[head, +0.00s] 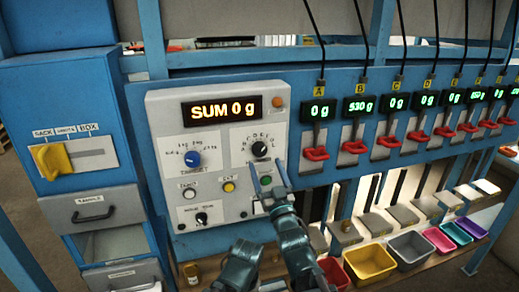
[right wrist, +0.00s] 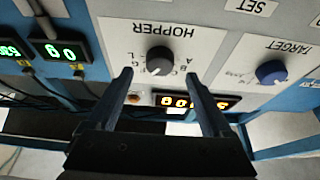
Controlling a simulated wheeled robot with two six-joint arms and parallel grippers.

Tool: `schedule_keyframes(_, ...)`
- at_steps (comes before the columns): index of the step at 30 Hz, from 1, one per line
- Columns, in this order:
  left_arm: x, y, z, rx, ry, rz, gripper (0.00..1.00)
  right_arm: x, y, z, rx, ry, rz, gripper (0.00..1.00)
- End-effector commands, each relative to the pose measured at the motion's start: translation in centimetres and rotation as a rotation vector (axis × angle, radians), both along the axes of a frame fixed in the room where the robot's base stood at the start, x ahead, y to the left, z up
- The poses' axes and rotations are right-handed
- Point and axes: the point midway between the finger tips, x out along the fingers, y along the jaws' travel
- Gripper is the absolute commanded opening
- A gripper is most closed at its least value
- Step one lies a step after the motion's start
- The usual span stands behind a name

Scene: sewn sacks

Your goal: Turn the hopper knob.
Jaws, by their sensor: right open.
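The hopper knob (head: 259,149) is a black round dial on the upper right of the light grey control panel (head: 160,138). In the right wrist view the knob (right wrist: 160,60) shows upside down, under the word HOPPER, with letters around it. My right gripper (head: 267,170) is in front of the panel, just below the knob in the head view. Its two fingers (right wrist: 158,77) are open and empty, one to each side of the knob's line in the right wrist view. I see no finger closed on the knob.
A blue target knob (head: 192,158) sits left of the hopper knob. The display (head: 221,110) reads SUM 0 g. A yellow handle (head: 51,160) is far left; several coloured bins, including a yellow bin (head: 370,262), stand lower right.

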Motion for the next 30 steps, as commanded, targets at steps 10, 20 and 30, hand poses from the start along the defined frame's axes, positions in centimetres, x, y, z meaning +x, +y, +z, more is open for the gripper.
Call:
schedule_keyframes(10,0.0,0.0,1.8,-0.001,0.0,0.004,0.79,3.3,0.7,1.8,0.0,0.0,0.002,0.85)
schedule_keyframes(20,0.0,0.0,1.7,-0.001,0.0,0.004,0.79,3.3,0.7,1.7,0.0,0.0,0.002,0.68)
schedule_keyframes(30,0.0,0.0,1.7,-0.001,0.0,0.004,0.79,3.3,0.7,1.7,0.0,0.0,0.002,0.07)
